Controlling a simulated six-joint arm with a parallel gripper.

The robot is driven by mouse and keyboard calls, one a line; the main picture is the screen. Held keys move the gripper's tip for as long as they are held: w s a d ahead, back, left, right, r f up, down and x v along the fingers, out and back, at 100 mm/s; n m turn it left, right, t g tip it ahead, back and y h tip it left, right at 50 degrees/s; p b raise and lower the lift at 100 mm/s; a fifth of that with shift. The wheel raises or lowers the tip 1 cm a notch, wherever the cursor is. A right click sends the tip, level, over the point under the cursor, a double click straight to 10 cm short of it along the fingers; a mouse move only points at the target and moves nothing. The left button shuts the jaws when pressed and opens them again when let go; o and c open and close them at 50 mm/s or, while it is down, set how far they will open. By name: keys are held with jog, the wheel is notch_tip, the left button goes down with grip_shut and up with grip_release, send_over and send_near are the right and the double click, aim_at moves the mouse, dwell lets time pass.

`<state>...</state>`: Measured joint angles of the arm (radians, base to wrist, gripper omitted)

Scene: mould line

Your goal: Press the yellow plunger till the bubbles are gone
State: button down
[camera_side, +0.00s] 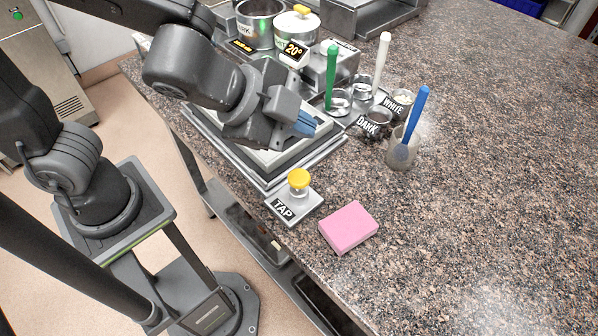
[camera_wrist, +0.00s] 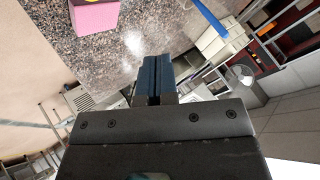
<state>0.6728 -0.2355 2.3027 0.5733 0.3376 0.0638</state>
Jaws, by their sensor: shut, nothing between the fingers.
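The yellow plunger (camera_side: 299,178) stands upright on a small grey plate marked TAP (camera_side: 284,209), near the counter's front edge. Its knob stands above the plate on a short clear stem. My gripper (camera_side: 305,124) is above the grey mould (camera_side: 272,154), behind the plunger and apart from it. Its blue fingers are shut and empty; they also show in the wrist view (camera_wrist: 155,78). A bit of yellow shows at the top edge of the wrist view. No bubbles can be made out; my gripper hides much of the mould.
A pink sponge (camera_side: 348,227) lies right of the plunger. A cup with a blue-handled tool (camera_side: 411,125) stands further back. Small bowls, a green tool (camera_side: 331,77), a white tool (camera_side: 381,61) and a lidded pot (camera_side: 297,30) stand behind. The counter's right is clear.

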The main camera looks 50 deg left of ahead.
aim_at(307, 176)
jog(key=shift+f, duration=3.8)
jog(key=shift+f, duration=0.4)
jog(key=shift+f, duration=0.95)
jog(key=shift+a, duration=0.1)
jog(key=shift+r, duration=1.35)
jog(key=shift+r, duration=0.1)
jog(key=shift+r, duration=2.45)
